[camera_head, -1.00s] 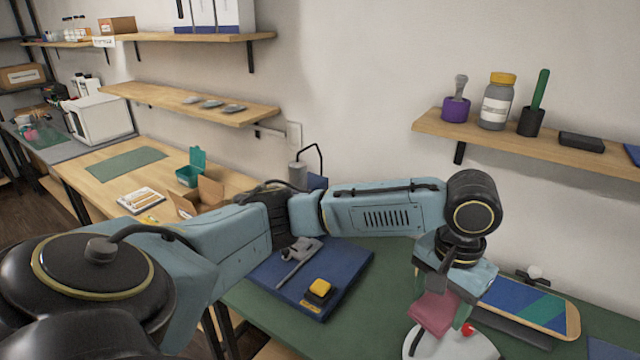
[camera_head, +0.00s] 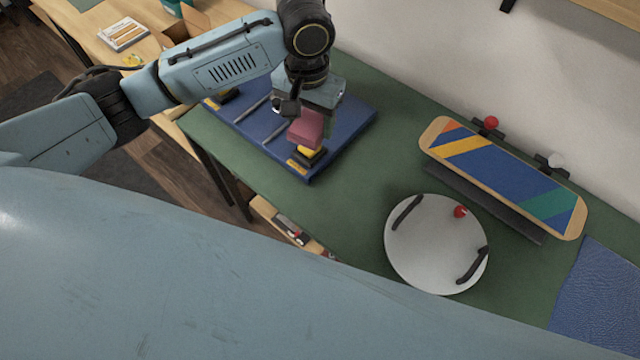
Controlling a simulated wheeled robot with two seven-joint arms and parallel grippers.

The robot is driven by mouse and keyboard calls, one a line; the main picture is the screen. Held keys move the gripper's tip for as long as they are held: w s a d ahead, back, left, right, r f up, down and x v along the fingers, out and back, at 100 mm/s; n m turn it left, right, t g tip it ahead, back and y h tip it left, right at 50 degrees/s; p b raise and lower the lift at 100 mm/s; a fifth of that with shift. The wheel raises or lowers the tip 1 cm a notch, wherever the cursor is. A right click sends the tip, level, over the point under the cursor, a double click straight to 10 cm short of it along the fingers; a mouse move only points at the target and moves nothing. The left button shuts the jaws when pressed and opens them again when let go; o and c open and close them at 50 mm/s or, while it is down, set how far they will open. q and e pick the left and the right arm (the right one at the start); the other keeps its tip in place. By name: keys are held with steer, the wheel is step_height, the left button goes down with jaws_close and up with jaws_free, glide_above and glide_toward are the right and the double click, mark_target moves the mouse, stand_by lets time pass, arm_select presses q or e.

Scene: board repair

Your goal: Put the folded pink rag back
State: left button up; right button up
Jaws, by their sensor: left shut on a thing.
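The folded pink rag (camera_head: 306,128) is held in my left gripper (camera_head: 308,112). The gripper points down and is shut on the rag. Both are over the right part of the blue mat (camera_head: 345,115) on the green bench. The rag appears just above or against a yellow and black block (camera_head: 308,156) near the mat's front right corner; I cannot tell whether they touch. The gripper and rag hide part of the mat. My right gripper is not in view.
A round white plate (camera_head: 430,250) with black handles and a red knob lies right of the mat. A striped skateboard deck (camera_head: 500,180) rests on a dark stand behind it. Green bench top (camera_head: 370,165) is clear between mat and plate. A blue textured cloth (camera_head: 605,300) lies far right.

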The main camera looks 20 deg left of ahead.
arm_select(q)
steer(key=s+d+f+m, duration=0.25)
steer(key=d+f, duration=0.25)
steer(key=f, duration=0.4)
glide_above(328, 198)
step_height(328, 198, down, 7)
steer(key=shift+r+b, duration=0.15)
steer(key=shift+b, duration=0.3)
steer(key=shift+f+b, duration=0.45)
steer(key=shift+f, duration=1.6)
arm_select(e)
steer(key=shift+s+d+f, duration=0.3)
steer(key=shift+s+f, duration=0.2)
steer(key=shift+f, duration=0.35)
arm_select(q)
steer(key=shift+f, duration=0.15)
steer(key=o, duration=0.9)
step_height(328, 198, up, 12)
steer(key=shift+r+p, duration=0.2)
steer(key=shift+p, duration=1.05)
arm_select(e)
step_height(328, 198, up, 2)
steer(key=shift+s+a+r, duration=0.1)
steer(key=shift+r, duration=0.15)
